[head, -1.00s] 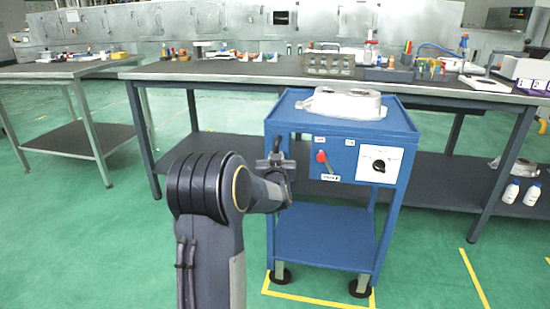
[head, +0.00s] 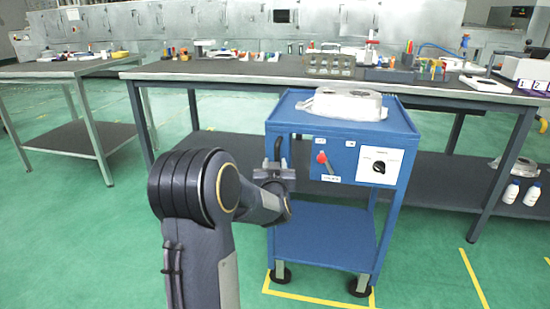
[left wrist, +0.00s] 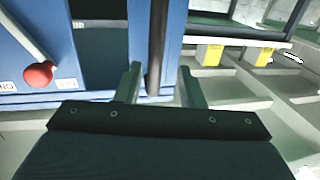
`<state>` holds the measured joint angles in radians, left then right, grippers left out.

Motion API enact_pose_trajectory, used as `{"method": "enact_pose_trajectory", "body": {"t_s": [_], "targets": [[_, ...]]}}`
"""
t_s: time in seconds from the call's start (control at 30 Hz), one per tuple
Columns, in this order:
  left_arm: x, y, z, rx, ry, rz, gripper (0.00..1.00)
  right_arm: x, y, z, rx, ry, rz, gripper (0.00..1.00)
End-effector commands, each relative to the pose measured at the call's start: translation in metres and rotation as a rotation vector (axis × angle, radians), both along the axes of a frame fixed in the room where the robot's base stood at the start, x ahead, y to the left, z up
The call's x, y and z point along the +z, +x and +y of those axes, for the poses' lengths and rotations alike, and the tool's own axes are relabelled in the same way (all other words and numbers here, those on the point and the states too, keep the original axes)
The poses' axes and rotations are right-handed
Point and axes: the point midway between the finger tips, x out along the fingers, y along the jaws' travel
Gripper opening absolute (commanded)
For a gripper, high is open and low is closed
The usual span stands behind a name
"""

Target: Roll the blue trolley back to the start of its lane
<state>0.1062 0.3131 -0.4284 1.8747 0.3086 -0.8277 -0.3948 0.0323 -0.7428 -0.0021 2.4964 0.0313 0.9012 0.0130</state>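The blue trolley (head: 340,238) stands in front of the long bench, with a pale metal casting (head: 343,104) on its top tray. Its front panel carries a red-knobbed lever (head: 325,162) and a white plate with a black dial (head: 379,166). A black upright handle bar (head: 277,147) is at the panel's left side. My left gripper (head: 274,172) is at this bar. In the left wrist view the open fingers (left wrist: 160,86) stand either side of the bar (left wrist: 156,45), with gaps showing. The red knob (left wrist: 38,74) is left of them. My right gripper is out of view.
Yellow floor lines (head: 318,301) run around the trolley's feet, with another line (head: 475,280) to the right. A long bench (head: 215,71) with small parts is behind, and a side table (head: 60,70) is at left. Green floor is free in front.

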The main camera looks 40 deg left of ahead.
Motion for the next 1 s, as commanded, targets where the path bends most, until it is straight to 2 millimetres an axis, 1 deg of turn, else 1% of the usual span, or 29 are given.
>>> {"method": "enact_pose_trajectory", "body": {"t_s": [0.03, 0.1, 0.3, 0.87, 0.97, 1.0], "targets": [[0.002, -0.007, -0.006, -0.001, -0.002, 0.001, 0.35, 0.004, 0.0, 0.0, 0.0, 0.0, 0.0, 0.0], [0.002, -0.015, -0.013, -0.001, -0.002, 0.001, 0.35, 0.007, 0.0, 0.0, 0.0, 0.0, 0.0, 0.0], [0.0, -0.026, -0.023, 0.001, 0.001, 0.001, 0.35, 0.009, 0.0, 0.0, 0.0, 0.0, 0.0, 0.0], [0.0, -0.027, -0.024, 0.0, -0.001, 0.001, 0.35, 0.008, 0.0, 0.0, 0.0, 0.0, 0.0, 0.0], [0.001, -0.028, -0.031, -0.03, -0.042, 0.004, 0.35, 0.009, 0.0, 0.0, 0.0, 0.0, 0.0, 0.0], [0.0, -0.029, -0.039, -0.059, -0.08, 0.013, 0.35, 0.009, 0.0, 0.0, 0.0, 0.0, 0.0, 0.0]]}}
